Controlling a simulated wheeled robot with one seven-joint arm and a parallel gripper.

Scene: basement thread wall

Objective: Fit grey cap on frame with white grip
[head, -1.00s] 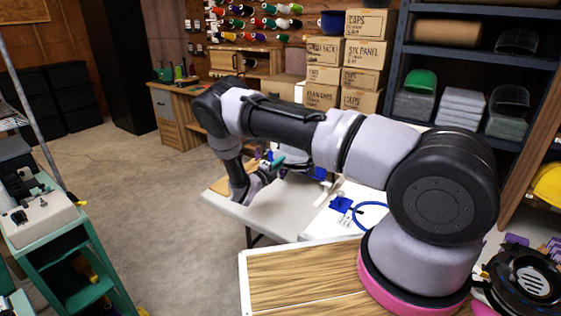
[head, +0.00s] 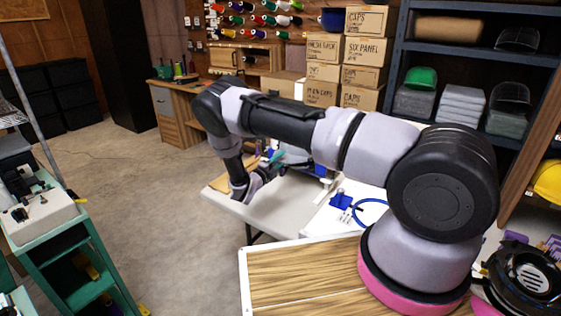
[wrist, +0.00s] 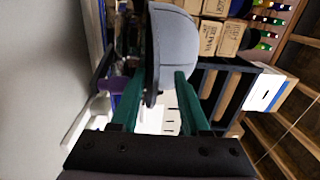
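A grey cap (wrist: 174,48) fills the upper middle of the wrist view, its dark edge turned to the left. In the head view the grey cap (head: 294,155) is partly hidden behind my arm, at the table's far side. My gripper (wrist: 158,78) has two green fingers, spread apart with a gap between them. The right fingertip overlaps the cap's lower part in the picture; I cannot tell whether it touches. In the head view my gripper (head: 272,160) is small, beside the cap. A white bar (wrist: 76,124) shows left of the fingers; I cannot tell whether it is the frame's grip.
The pale table (head: 274,210) has bare surface at its front. A blue clamp (head: 340,201) and a blue loop (head: 372,212) lie to its right. Cardboard boxes (head: 368,55) and a dark shelf (head: 460,58) stand behind. A green cart (head: 80,250) is at the left.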

